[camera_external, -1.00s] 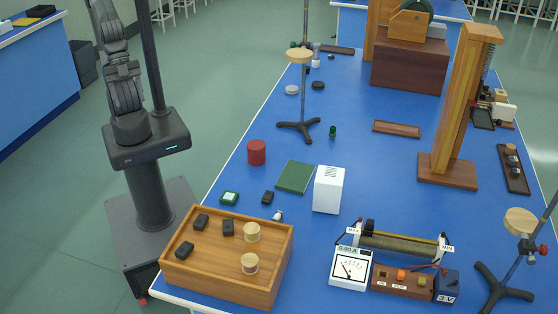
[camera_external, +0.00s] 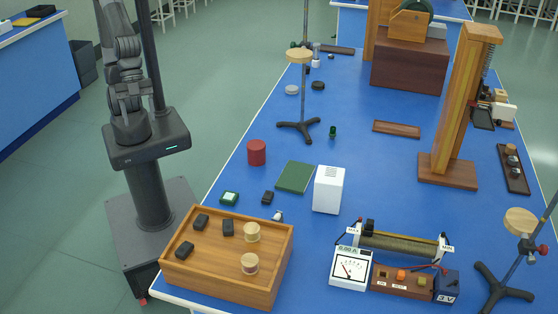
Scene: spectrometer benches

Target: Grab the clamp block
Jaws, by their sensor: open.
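I cannot tell for sure which thing is the clamp block. Small dark blocks are the likeliest match: one (camera_external: 267,197) lies on the blue bench beside the green mat, and three more, a back one (camera_external: 201,222), a middle one (camera_external: 228,228) and a front one (camera_external: 184,250), are in the wooden tray (camera_external: 222,292). My arm stands left of the bench and rises out of the top of the picture. My gripper is not in view, and nothing of mine touches these blocks.
Two pale spools (camera_external: 252,232) share the tray. Nearby are a green mat (camera_external: 295,177), a red cylinder (camera_external: 257,152), a white box (camera_external: 328,190) and a meter (camera_external: 350,268). A tripod stand (camera_external: 299,124) and a tall wooden frame (camera_external: 455,120) rise above the bench.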

